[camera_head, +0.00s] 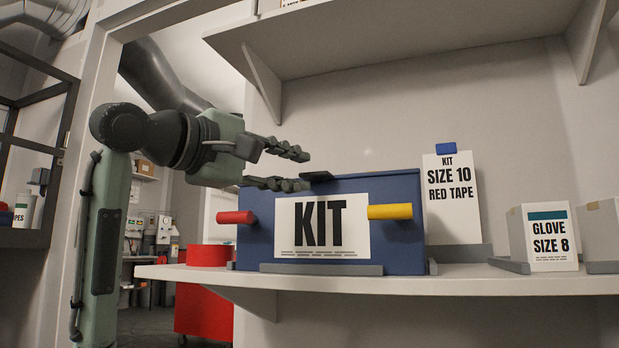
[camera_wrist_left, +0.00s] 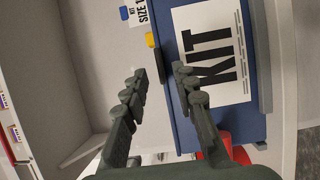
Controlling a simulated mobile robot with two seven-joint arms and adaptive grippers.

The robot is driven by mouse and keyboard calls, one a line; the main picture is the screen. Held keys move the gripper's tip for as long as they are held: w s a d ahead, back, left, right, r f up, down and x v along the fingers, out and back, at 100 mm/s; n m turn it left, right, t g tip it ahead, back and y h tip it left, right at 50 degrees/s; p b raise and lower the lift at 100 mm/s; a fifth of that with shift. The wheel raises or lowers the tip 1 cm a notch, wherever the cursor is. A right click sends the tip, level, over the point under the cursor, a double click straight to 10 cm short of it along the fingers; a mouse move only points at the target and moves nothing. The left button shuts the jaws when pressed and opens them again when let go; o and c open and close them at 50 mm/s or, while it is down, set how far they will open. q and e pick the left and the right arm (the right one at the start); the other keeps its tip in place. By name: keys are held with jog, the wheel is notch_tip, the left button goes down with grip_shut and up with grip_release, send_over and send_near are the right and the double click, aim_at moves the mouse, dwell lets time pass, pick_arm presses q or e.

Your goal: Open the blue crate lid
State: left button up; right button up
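The blue crate (camera_head: 385,245) stands on the shelf with a white KIT label on its front, and its lid looks shut. A dark tab (camera_head: 316,176) sits at the lid's front edge. In the left wrist view the crate (camera_wrist_left: 260,50) lies beyond the open fingers (camera_wrist_left: 160,73). My right gripper is not in view.
The shelf (camera_head: 480,284) also holds a red tape roll (camera_head: 208,256) left of the crate, a SIZE 10 RED TAPE card (camera_head: 452,215) behind its right side, and a GLOVE SIZE 8 box (camera_head: 550,240) farther right. An upper shelf (camera_head: 420,35) overhangs the crate.

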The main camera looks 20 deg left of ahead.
aim_at(310, 173)
pick_arm(q)
jog(key=shift+x, duration=1.8)
jog(key=shift+c, duration=0.2)
grip_shut()
